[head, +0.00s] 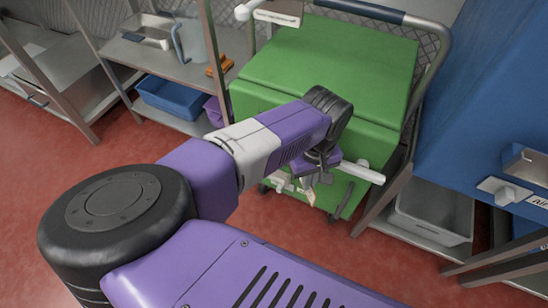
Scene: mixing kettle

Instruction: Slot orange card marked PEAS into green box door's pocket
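The green box (340,60) stands in the middle of the view on a wheeled frame. Its front face is partly hidden behind my arm. A white bar (362,172) sticks out at its front right, and small white parts (281,182) show low at the front; I cannot tell whether these are the pocket. My gripper (309,192) points down in front of the box's lower front. It is small and partly covered by my wrist, so its opening is unclear. I cannot make out an orange card marked PEAS in or near it.
A metal shelf at the left holds a grey jug (194,42), an orange object (219,66) and a blue bin (177,97). A blue cabinet (485,110) and a grey bin (432,215) stand at the right. Red floor (330,245) shows between.

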